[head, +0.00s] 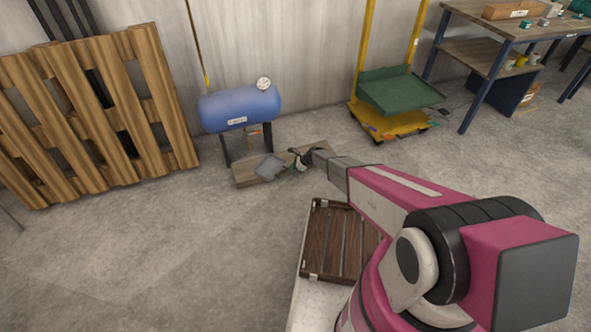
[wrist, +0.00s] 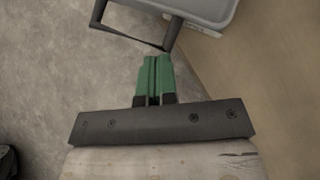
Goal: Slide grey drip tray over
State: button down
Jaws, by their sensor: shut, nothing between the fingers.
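The grey drip tray (head: 269,167) lies on a low wooden board (head: 245,180) under the blue tank. In the wrist view a grey rimmed piece (wrist: 203,8), which looks like the tray, shows at the top edge, mostly cut off. A dark bar loop (wrist: 137,37) sits beside it; I cannot tell whether it is joined to the tray. My gripper (head: 297,163) is just right of the tray in the head view. Its green fingers (wrist: 154,79) are shut together and empty, pointing toward the loop and apart from the tray.
The blue tank (head: 240,107) stands on dark legs behind the board. A wooden pallet (head: 160,110) leans on the wall at left. A yellow cart with a green platform (head: 400,90) is at right. A slatted brown crate (head: 335,240) is in front. Floor at left front is clear.

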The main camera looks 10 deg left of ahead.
aim_at(271, 171)
jog(key=a, duration=0.7)
jog(key=s+a, duration=0.1)
jog(key=a, duration=0.2)
jog(key=shift+a, duration=0.25)
jog(key=shift+d, duration=0.55)
jog(key=d, duration=0.3)
jog(key=shift+w, duration=0.1)
jog(key=v, duration=1)
